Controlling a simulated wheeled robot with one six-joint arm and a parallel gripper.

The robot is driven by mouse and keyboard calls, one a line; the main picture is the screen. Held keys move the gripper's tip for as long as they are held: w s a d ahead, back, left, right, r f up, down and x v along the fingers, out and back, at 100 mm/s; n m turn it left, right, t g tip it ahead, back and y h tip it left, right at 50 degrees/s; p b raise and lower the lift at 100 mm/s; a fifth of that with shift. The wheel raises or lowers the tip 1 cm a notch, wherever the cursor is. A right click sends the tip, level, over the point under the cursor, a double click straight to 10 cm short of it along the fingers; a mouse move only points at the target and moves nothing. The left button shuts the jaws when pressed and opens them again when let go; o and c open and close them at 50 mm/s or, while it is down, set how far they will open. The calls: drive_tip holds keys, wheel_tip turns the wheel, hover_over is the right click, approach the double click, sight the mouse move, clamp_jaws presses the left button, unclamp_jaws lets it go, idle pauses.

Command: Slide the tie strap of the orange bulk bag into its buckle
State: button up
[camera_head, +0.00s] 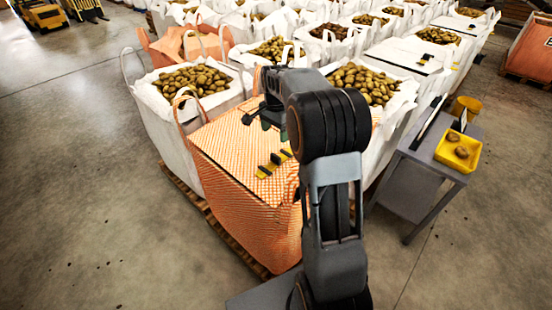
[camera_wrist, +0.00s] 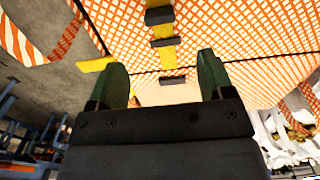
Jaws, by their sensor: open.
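The orange checked bulk bag (camera_head: 235,165) stands on a pallet with its top flap closed. A yellow strap (camera_head: 265,173) with several black bars, the buckle (camera_head: 275,159) among them, lies on the flap. In the wrist view the yellow strap (camera_wrist: 164,57) runs up from between the fingers, crossed by black bars (camera_wrist: 163,42). A separate yellow strip (camera_wrist: 97,64) shows beside the left finger. My gripper (camera_head: 265,126) is open and empty above the far part of the flap; its green fingers (camera_wrist: 163,78) stand apart. I cannot tell whether the strap is threaded.
White bulk bags full of potatoes (camera_head: 195,80) stand close behind and beside the orange bag. A grey table (camera_head: 425,150) with a yellow tray (camera_head: 440,152) stands at the right. The concrete floor (camera_head: 80,190) at the left is clear.

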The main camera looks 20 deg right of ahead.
sight(276, 155)
wheel_tip(276, 155, down, 12)
drive_tip(key=shift+r, duration=0.1)
idle(0.4)
